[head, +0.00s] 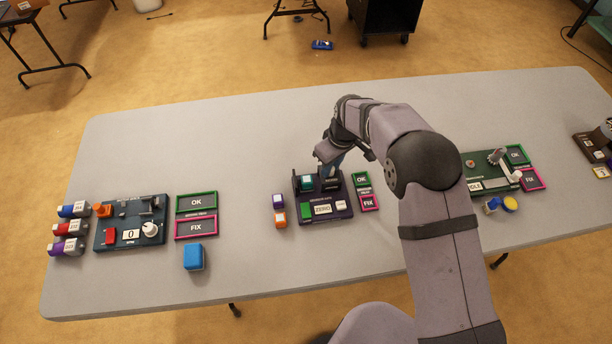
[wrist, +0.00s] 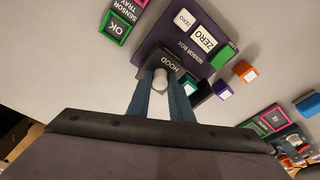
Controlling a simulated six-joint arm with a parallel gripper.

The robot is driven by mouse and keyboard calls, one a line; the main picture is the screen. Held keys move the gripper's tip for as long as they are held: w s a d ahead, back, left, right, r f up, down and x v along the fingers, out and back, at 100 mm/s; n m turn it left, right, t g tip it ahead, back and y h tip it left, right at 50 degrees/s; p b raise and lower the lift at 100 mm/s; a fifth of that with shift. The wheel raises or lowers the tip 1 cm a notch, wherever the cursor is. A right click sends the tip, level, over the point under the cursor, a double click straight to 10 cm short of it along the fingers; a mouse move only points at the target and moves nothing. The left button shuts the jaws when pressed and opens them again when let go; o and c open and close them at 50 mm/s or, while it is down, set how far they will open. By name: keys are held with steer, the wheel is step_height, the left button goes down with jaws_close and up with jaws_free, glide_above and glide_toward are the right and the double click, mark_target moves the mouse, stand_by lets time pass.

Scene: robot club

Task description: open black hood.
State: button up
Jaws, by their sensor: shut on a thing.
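The black hood (wrist: 178,63), marked HOOD, sits at one end of the dark purple sensor box (wrist: 210,35) in the wrist view. A pale grey knob (wrist: 160,78) sticks out from the hood. My gripper (wrist: 161,88) is shut on this knob, with one blue-grey finger on each side. In the head view the sensor box (head: 320,213) lies mid-table, and my gripper (head: 327,172) reaches its back right part, where the hood (head: 331,184) is partly hidden by the fingers. A teal-topped cube (head: 306,182) sits beside the hood. I cannot tell how far the hood is raised.
An OK tray (head: 361,180) and a FIX tray (head: 369,202) lie right of the box. Purple (head: 278,200) and orange (head: 280,219) cubes stand left of it. Another panel (head: 131,222) and a blue block (head: 193,257) are further left. A green panel (head: 480,168) is at right.

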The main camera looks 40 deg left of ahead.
steer(key=o, duration=0.6)
steer(key=shift+c, duration=0.2)
steer(key=shift+r, duration=0.1)
steer(key=shift+r+p, duration=1.8)
steer(key=shift+r, duration=1.1)
